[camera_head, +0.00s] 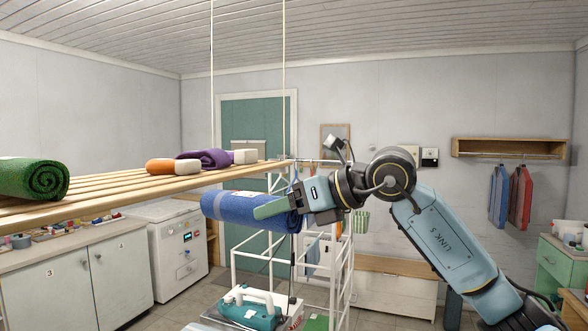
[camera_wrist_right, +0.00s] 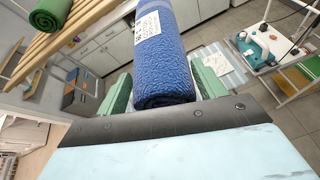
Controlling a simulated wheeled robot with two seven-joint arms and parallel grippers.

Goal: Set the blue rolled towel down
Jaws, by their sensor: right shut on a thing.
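The blue rolled towel (camera_head: 240,207) is held in the air by my right gripper (camera_head: 280,207), just below and in front of the edge of the hanging slatted wooden shelf (camera_head: 90,197). In the right wrist view the towel (camera_wrist_right: 165,60) lies lengthwise between the green fingers of my right gripper (camera_wrist_right: 165,92), with a white label on its side. My right gripper is shut on it. My left gripper is not in view.
A white rack (camera_head: 340,265) stands below right, beside a teal iron-like appliance (camera_head: 250,310).

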